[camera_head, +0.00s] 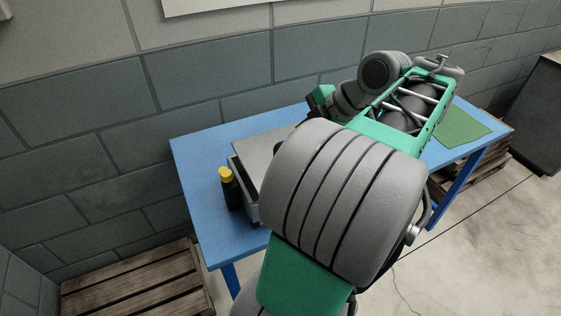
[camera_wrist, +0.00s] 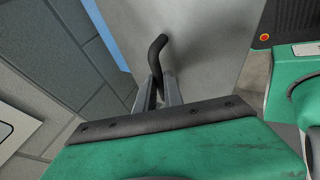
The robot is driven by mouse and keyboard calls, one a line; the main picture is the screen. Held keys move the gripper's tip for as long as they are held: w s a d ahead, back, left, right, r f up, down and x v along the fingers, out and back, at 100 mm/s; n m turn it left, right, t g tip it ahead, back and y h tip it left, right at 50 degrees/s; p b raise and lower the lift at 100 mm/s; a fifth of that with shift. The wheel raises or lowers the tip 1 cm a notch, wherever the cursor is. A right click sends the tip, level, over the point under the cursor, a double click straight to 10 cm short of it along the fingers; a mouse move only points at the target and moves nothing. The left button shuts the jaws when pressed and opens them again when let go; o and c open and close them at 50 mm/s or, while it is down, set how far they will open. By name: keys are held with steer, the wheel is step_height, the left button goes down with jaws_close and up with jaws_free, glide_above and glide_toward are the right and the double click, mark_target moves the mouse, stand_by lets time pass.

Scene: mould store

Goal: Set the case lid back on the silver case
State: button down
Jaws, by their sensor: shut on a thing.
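The case lid, a flat grey panel (camera_head: 266,143), shows above the silver case in the head view. Its near right part is hidden behind my arm. It also fills the upper middle of the wrist view (camera_wrist: 205,35). My gripper (camera_wrist: 158,92) is shut on the lid's dark bent handle (camera_wrist: 157,58). The silver case (camera_head: 252,211) stands on the blue table, mostly hidden by the lid and my arm. A dark strip shows between the lid's left edge and the case wall. I cannot tell whether lid and case touch. My fingertips are hidden in the head view.
A dark bottle with a yellow cap (camera_head: 227,187) stands close by the case's left side on the blue table (camera_head: 203,152). A green mat (camera_head: 462,124) lies at the table's right end. A block wall runs behind. Wooden pallets (camera_head: 140,287) lie on the floor.

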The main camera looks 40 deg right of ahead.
steer(key=w+f, duration=0.1)
steer(key=w, duration=0.1)
steer(key=w+f, duration=0.2)
steer(key=w+d+f, duration=0.1)
steer(key=w+f, duration=0.1)
steer(key=shift+f, duration=0.1)
steer(key=f, duration=0.2)
steer(key=w+f, duration=0.1)
steer(key=f, duration=0.1)
steer(key=shift+d+f, duration=0.1)
steer(key=shift+f, duration=0.1)
steer(key=shift+f+b, duration=0.15)
steer(key=shift+b, duration=0.15)
steer(key=c, duration=1.5)
jaws_free()
steer(key=shift+o, duration=0.2)
